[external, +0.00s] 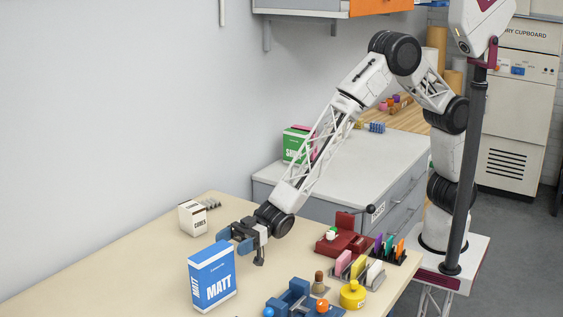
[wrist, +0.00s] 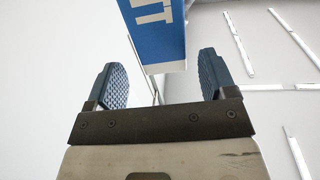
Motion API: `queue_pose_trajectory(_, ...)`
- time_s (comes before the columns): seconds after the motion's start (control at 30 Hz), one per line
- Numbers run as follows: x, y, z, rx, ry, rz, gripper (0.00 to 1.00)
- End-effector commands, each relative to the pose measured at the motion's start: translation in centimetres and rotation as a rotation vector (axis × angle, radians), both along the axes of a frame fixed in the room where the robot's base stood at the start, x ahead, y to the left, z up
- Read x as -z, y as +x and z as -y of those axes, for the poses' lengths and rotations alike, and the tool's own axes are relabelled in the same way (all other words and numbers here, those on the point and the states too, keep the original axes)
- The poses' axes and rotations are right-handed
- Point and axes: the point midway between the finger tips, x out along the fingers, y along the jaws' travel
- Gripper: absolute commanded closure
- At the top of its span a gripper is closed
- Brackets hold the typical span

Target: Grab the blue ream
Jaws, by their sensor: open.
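The blue ream (external: 212,277) is a box with white MATT lettering, standing upright on the beige table. My gripper (external: 235,240) is low over the table, just behind and right of the ream's top in the external view. Its two blue pads are spread apart with nothing between them. In the wrist view the ream (wrist: 160,35) shows at the top, in line with the gap of my gripper (wrist: 160,78) and beyond the fingertips. Only part of the ream shows there. I cannot tell its exact distance from the pads.
A small white box (external: 192,219) stands behind my gripper. A blue holder (external: 290,298), a yellow round container (external: 352,294) and a red device (external: 343,238) stand to the right. A green box (external: 296,144) is on the grey cabinet. The table's left front is clear.

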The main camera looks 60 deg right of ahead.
Motion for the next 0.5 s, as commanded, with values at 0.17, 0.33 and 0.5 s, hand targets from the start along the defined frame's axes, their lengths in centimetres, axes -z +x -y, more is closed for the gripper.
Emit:
queue_pose_trajectory(0.17, 0.0, 0.0, -0.3, 0.0, 0.0, 0.0, 0.22)
queue_pose_trajectory(0.33, -0.1, -0.1, -1.4, -0.001, 0.001, 0.0, 0.22)
queue_pose_trajectory(0.5, -0.1, -0.1, -3.1, -0.001, 0.0, -0.001, 0.22)
